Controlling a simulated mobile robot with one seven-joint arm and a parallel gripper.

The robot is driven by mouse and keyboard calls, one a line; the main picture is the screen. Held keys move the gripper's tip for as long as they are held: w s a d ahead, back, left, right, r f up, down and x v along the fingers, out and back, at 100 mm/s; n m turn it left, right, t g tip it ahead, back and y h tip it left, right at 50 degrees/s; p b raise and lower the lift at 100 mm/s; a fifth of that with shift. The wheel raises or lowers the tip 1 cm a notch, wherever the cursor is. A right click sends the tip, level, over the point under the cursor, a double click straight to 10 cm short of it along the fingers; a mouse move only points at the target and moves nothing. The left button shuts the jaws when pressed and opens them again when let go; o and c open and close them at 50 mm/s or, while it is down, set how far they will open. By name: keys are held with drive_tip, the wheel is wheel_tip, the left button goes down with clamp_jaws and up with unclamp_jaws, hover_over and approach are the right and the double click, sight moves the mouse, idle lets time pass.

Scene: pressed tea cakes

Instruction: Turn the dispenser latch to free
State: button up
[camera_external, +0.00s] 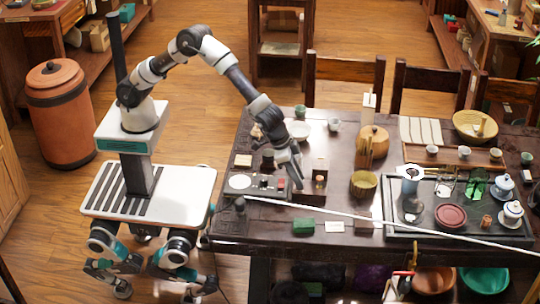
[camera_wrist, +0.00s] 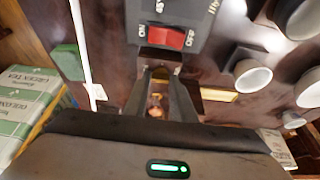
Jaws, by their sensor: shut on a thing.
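My gripper (camera_external: 297,183) reaches down at the left part of the dark table, between a grey switch panel and a small wooden stand. In the wrist view my gripper (camera_wrist: 160,75) has its fingers closed in on a small brownish thing between the tips. It looks like the dispenser latch (camera_wrist: 160,66), mostly hidden by the fingers, so its turn angle cannot be told. The small wooden stand (camera_external: 320,170) holding a little brown piece is just right of my gripper; it may be the dispenser. A small copper-coloured thing (camera_wrist: 155,111) shows between the fingers.
The grey panel (camera_external: 252,184) has a red rocker switch (camera_wrist: 166,38) close to the fingertips. A green box (camera_external: 303,226) and a white rod (camera_external: 355,215) lie in front. White cups (camera_wrist: 252,74) stand nearby. A tea tray (camera_external: 395,212) is at the right.

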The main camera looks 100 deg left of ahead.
drive_tip(key=shift+m, duration=0.3)
drive_tip(key=m+p, duration=0.1)
drive_tip(key=m+h+p, duration=0.1)
drive_tip(key=m+p, duration=0.2)
drive_tip(key=shift+w+a+r+h, duration=0.1)
drive_tip(key=shift+a+r+h, duration=0.1)
drive_tip(key=shift+a+h, duration=0.15)
drive_tip(key=m+h+p, duration=0.1)
drive_tip(key=m, duration=0.1)
drive_tip(key=m+g+h+p, duration=0.1)
drive_tip(key=m+p, duration=0.1)
drive_tip(key=m, duration=0.1)
drive_tip(key=shift+w+a+f+m+g, duration=0.1)
drive_tip(key=shift+w+f+m+g, duration=0.05)
drive_tip(key=shift+m+g, duration=0.15)
drive_tip(key=m, duration=0.2)
drive_tip(key=m+g, duration=0.1)
drive_tip(key=m, duration=0.1)
drive_tip(key=shift+w+f+h, duration=0.1)
drive_tip(key=shift+w+h, duration=0.1)
drive_tip(key=shift+h, duration=0.15)
drive_tip(key=shift+w+m+g+b, duration=0.1)
drive_tip(key=shift+m+g+b, duration=0.65)
drive_tip(key=shift+m, duration=0.95)
drive_tip(key=shift+a, duration=0.1)
drive_tip(key=o, duration=1.1)
drive_tip(key=shift+c, duration=0.2)
